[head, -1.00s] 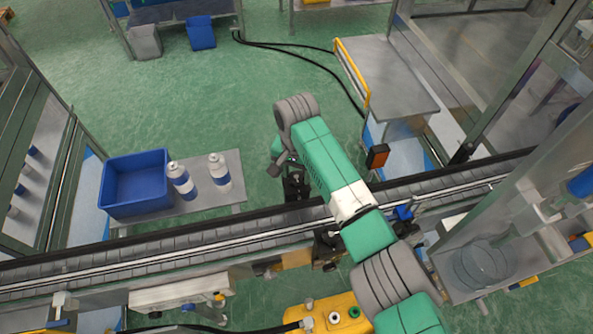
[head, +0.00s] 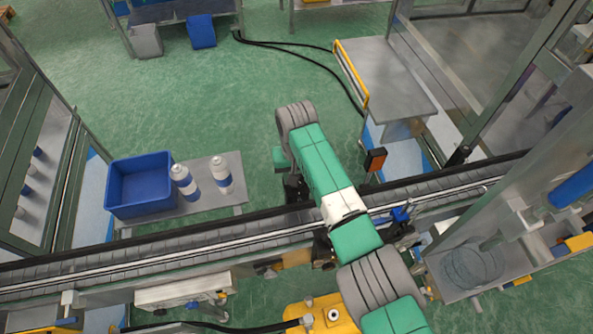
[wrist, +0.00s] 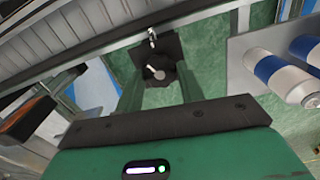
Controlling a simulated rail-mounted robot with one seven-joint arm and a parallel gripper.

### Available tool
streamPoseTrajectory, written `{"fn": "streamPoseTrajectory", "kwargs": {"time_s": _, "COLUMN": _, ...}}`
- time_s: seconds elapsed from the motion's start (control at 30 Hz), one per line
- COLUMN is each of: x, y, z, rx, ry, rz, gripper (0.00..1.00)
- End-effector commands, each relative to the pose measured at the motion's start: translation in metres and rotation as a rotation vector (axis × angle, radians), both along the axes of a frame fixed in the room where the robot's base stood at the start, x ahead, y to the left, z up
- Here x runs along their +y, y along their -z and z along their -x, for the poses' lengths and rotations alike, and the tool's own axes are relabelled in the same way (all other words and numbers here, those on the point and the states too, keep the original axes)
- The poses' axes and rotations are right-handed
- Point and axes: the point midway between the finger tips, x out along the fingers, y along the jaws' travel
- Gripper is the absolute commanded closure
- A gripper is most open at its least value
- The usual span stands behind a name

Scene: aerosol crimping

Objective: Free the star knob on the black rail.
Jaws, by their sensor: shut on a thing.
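The black star knob (wrist: 168,86) is in the upper middle of the wrist view, with a pale centre piece, in front of a dark bracket (wrist: 146,50) at the rail (wrist: 98,71). My gripper (wrist: 159,88) has a finger on each side of the knob and is shut on it. Exact finger contact is hard to see. In the head view, my gripper (head: 294,188) is a dark shape at the far side of the conveyor rail, partly hidden by my arm; the knob cannot be made out there.
The conveyor (head: 215,238) crosses the head view. A blue bin (head: 112,196) and two white-blue cans (head: 184,181) (head: 221,174) stand on a side shelf (head: 215,202) left of my gripper. An orange-faced box (head: 376,159) is to the right.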

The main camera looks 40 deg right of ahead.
Motion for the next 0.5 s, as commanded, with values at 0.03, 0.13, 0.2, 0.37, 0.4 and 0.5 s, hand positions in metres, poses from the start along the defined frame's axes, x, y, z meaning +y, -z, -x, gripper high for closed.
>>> {"fn": "streamPoseTrajectory", "kwargs": {"time_s": 0.03, "x": 0.0004, "y": -0.0032, "z": -0.0004, "rx": -0.001, "ry": -0.041, "rz": -0.001, "gripper": 0.85}}
{"fn": "streamPoseTrajectory", "kwargs": {"time_s": 0.13, "x": 0.0006, "y": -0.0029, "z": -0.0006, "rx": -0.001, "ry": -0.136, "rz": -0.001, "gripper": 0.85}}
{"fn": "streamPoseTrajectory", "kwargs": {"time_s": 0.2, "x": 0.0007, "y": -0.0027, "z": -0.0006, "rx": -0.001, "ry": -0.202, "rz": -0.002, "gripper": 0.85}}
{"fn": "streamPoseTrajectory", "kwargs": {"time_s": 0.37, "x": 0.0005, "y": -0.0025, "z": -0.0009, "rx": -0.002, "ry": -0.354, "rz": -0.001, "gripper": 0.85}}
{"fn": "streamPoseTrajectory", "kwargs": {"time_s": 0.4, "x": 0.0006, "y": -0.0024, "z": -0.0008, "rx": -0.001, "ry": -0.393, "rz": -0.001, "gripper": 0.85}}
{"fn": "streamPoseTrajectory", "kwargs": {"time_s": 0.5, "x": 0.0007, "y": -0.0021, "z": -0.0007, "rx": -0.001, "ry": -0.487, "rz": -0.001, "gripper": 0.85}}
